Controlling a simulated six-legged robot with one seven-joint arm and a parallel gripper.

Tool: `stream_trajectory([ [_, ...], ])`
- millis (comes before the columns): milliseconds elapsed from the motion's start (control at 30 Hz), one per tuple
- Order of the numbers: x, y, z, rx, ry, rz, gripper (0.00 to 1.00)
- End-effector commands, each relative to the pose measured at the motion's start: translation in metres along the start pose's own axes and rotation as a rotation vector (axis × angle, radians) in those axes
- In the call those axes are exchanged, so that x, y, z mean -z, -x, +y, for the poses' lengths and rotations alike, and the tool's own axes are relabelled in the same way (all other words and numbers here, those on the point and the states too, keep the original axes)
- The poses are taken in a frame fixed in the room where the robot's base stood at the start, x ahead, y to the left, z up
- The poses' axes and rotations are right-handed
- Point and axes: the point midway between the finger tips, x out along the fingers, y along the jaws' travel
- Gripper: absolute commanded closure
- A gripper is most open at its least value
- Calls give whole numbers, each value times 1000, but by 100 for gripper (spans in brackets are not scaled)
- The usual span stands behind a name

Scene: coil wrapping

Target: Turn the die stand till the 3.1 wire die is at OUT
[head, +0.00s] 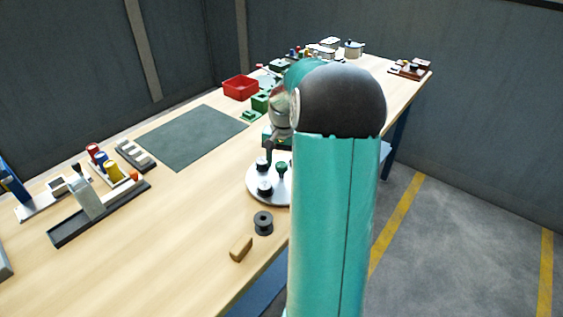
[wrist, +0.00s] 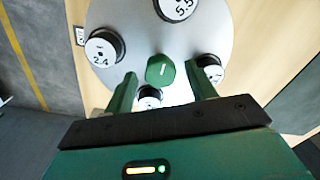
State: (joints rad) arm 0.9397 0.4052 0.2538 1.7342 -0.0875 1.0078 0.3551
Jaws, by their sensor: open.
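The die stand is a round pale grey disc (wrist: 205,40), and it also shows in the head view (head: 254,192), partly hidden by my arm. Its green centre knob (wrist: 161,70) stands between the fingers of my gripper (wrist: 160,78), which is open; I cannot tell whether either finger touches it. Dark dies with white faces sit around it: 2.4 (wrist: 102,48) at upper left, 5.5 (wrist: 176,6) at the top. A die at right (wrist: 211,69) and one below the knob (wrist: 149,98) are partly hidden, their numbers unreadable. I cannot make out which die is 3.1.
A small framed plate (wrist: 80,36) is at the disc's left edge, its lettering unreadable. In the head view, a dark spool (head: 263,222) and a wooden block (head: 241,248) lie in front of the stand. A dark green mat (head: 190,137) and red bin (head: 240,87) are farther back.

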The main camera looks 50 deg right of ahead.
Motion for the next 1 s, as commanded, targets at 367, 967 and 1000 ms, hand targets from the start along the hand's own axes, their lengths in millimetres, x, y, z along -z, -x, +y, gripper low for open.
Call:
stream_trajectory([
  [367,0,-6,0,0,0,0,48],
  [967,2,-5,-1,1,12,1,100],
  [1000,3,-5,-1,1,18,2,100],
])
